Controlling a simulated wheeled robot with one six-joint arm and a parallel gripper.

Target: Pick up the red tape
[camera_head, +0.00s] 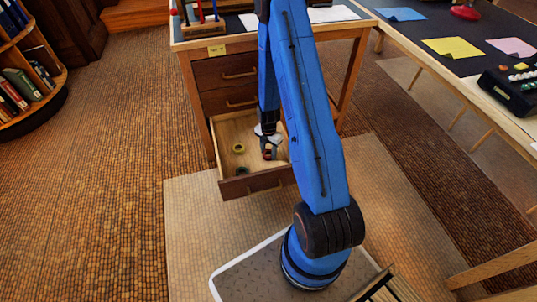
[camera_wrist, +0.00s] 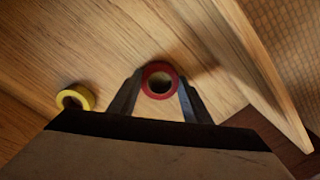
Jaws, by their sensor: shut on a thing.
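The red tape (camera_wrist: 160,67) is a small ring in the wrist view, held between the two dark fingers of my gripper (camera_wrist: 160,92). In the head view my gripper (camera_head: 268,154) reaches down into the open bottom drawer (camera_head: 258,185) of the wooden desk. The tape is mostly hidden there by the fingers. I cannot tell whether it touches the drawer floor. A yellow tape (camera_wrist: 76,97) lies on the wood to the left of my gripper, and it also shows in the head view (camera_head: 238,148).
A dark green roll (camera_head: 242,171) lies near the drawer's front. Two closed drawers (camera_head: 226,71) are above the open one. A long table (camera_head: 450,62) with coloured sheets stands at right, a bookshelf (camera_head: 25,75) at left. Floor left of the desk is clear.

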